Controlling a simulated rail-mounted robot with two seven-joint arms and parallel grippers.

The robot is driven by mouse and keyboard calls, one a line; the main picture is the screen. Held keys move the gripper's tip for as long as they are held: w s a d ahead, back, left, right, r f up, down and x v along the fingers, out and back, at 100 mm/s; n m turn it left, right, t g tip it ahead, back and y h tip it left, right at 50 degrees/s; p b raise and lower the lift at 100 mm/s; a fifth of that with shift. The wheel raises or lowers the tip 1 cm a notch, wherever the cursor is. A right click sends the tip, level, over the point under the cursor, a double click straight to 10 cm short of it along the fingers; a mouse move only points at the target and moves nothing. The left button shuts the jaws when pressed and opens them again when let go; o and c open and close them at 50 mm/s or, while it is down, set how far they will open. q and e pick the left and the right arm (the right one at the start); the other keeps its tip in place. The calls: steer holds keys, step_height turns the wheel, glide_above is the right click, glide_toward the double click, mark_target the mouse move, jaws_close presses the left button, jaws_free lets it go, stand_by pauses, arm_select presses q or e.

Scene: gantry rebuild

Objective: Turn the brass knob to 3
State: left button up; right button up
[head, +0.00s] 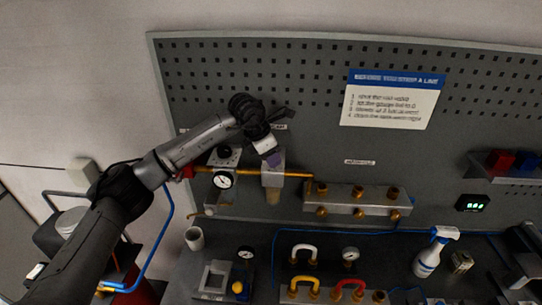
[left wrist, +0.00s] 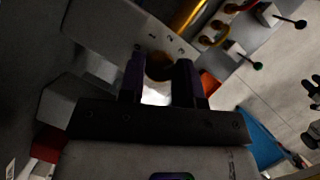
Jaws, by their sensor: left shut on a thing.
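My left gripper (head: 272,158) is at the pale block at the right end of the gauge assembly on the pegboard. In the left wrist view its two dark fingers (left wrist: 159,84) are closed around a round, dark brownish knob (left wrist: 159,66), which I take for the brass knob. The knob sits on a grey plate (left wrist: 108,22) with small marks that look like 1 and 2. Fingers and shadow hide part of the knob, and I cannot read where it points. In the head view the gripper hides the knob. My right gripper is not in view.
A round gauge (head: 223,180) sits just left of the gripper. A brass pipe (head: 296,174) runs right towards a manifold (head: 357,201) with brass fittings. A sign (head: 392,98) hangs above. A white cup (head: 195,238) and a spray bottle (head: 433,252) stand on the bench.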

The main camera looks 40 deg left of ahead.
arm_select(q)
steer(key=o, duration=0.9)
steer(key=b+v, duration=0.1)
steer(key=v, duration=1.2)
steer(key=shift+s+r, duration=0.2)
steer(key=shift+r, duration=0.1)
